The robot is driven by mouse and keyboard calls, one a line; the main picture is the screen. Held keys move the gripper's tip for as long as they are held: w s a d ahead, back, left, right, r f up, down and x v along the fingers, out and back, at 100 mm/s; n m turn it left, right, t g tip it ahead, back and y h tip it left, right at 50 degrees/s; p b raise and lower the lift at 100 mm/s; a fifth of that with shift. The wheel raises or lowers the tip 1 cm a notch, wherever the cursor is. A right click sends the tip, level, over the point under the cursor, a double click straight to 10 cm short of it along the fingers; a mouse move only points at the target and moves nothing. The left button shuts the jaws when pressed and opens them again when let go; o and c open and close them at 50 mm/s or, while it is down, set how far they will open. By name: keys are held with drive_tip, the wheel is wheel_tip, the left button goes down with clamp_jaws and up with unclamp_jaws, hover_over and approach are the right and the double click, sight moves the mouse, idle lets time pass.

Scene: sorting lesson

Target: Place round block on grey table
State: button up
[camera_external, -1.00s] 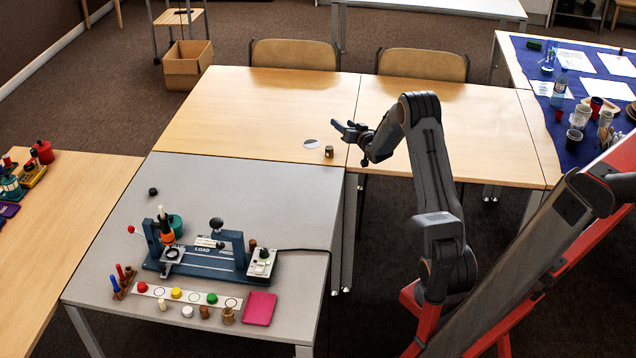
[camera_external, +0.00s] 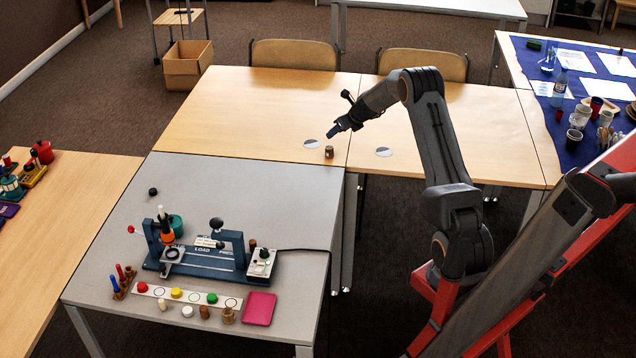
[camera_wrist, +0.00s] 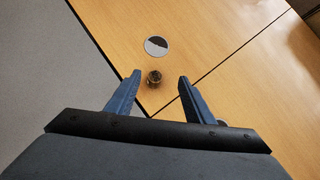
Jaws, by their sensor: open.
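A small brown round block (camera_external: 329,152) stands on the wooden table near its front edge, close to the seam between two tabletops. My gripper (camera_external: 333,132) is above and just behind it in the external view, tilted downward. In the wrist view the block (camera_wrist: 154,77) lies ahead, between the lines of my two open fingers (camera_wrist: 158,88), with nothing held. The grey table (camera_external: 240,185) adjoins the wooden table at the front left. Its grey top also shows at the left of the wrist view (camera_wrist: 40,65).
A white disc (camera_external: 311,144) lies beside the block, and another (camera_external: 383,152) lies to the right. A blue load press (camera_external: 210,255), colored pieces and a pink pad (camera_external: 259,308) occupy the grey table's front. Its back right is clear.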

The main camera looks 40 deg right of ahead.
approach(330, 147)
drive_tip(key=shift+x, duration=1.25)
drive_tip(key=shift+p+x, duration=0.75)
drive_tip(key=shift+x, duration=3.05)
drive_tip(key=shift+a, duration=0.15)
drive_tip(key=c, duration=1.2)
